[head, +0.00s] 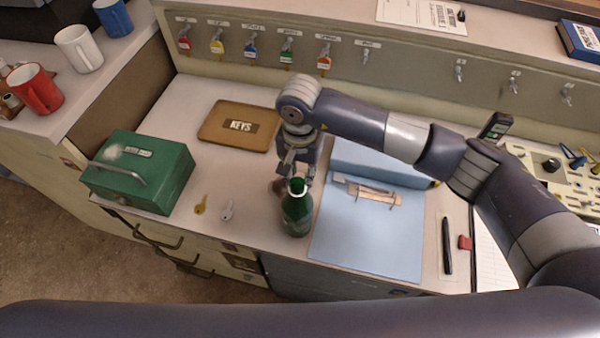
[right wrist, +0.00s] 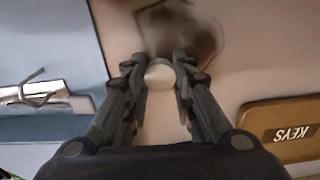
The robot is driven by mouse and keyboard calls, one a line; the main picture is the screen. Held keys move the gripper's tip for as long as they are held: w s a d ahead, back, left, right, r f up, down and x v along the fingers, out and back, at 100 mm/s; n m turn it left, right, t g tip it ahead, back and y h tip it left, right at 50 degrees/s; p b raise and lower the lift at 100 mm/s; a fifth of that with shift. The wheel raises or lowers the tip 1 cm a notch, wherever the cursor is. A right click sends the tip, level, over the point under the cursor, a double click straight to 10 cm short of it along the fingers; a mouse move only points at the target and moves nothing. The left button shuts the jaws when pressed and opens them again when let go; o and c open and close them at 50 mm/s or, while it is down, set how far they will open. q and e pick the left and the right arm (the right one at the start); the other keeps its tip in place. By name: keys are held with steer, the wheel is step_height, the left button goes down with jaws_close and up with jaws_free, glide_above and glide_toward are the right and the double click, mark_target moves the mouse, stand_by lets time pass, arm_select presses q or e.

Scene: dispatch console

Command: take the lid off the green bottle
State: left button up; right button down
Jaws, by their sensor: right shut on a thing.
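The green bottle (head: 297,215) stands upright on the counter at the front middle in the head view. A pale ring shows near its neck. My right gripper (head: 298,178) points down just behind the bottle's top. In the right wrist view my right gripper (right wrist: 159,72) is shut on a pale round piece, which looks like the lid (right wrist: 159,76). A blurred dark shape lies beyond the fingertips. I cannot tell whether the lid still touches the bottle. My left gripper is not in view.
A green cash box (head: 140,175) and two keys (head: 213,208) lie left of the bottle. A brown KEYS tray (head: 215,137) lies behind. A blue clipboard (head: 350,240) lies to the right. Hooks with key tags line the back panel. The counter's front edge is close to the bottle.

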steer(key=shift+f, duration=0.2)
steer(key=c, duration=1.3)
jaws_free()
steer(key=shift+c, duration=0.2)
steer(key=shift+r, duration=0.1)
